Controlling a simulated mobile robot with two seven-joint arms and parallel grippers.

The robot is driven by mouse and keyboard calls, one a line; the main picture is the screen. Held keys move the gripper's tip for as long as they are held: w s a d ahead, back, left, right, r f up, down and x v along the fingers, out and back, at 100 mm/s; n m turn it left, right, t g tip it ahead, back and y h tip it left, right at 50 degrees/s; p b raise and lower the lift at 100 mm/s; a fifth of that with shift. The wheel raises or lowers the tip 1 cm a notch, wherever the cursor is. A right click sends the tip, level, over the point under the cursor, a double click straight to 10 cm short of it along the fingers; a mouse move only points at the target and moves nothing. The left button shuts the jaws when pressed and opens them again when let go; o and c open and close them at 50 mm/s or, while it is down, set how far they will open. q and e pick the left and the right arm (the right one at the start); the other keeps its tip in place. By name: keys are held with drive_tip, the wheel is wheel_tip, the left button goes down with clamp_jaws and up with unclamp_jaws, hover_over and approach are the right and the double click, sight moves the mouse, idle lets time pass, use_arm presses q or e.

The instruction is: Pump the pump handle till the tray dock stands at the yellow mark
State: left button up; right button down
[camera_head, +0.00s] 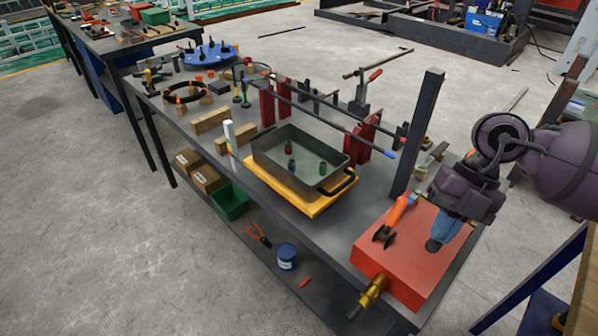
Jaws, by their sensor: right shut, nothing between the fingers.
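The tray dock (312,207) is an orange-yellow platform on the bench, with a grey-green tray (262,158) on it. A white post (229,135) stands upright at its left corner; I cannot make out a yellow mark on it. A red pump box (405,258) is at the bench's near right end. An orange lever with a black end (397,217), which looks like the pump handle, lies over its top. My right gripper (436,240) is shut and empty, pointing down over the red box, just right of the lever; I cannot tell whether they touch. My left gripper is not in view.
A dark upright pillar (415,135) stands behind the red box. A brass fitting (372,290) sticks out of the box's front. Red stands with long bars (330,118) are behind the tray. The lower shelf holds a green bin (229,203) and a blue-and-white can (287,257).

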drive_tip(key=shift+s+a+f, duration=0.1)
drive_tip(key=shift+a+f, duration=0.05)
drive_tip(key=shift+f, duration=0.15)
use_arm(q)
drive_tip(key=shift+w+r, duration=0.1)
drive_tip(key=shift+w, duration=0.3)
use_arm(e)
drive_tip(key=shift+s+a+f, duration=0.1)
drive_tip(key=shift+s+f, duration=0.05)
drive_tip(key=shift+f, duration=0.45)
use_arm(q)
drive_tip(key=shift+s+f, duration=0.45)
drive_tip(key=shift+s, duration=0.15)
use_arm(e)
drive_tip(key=shift+f, duration=0.1)
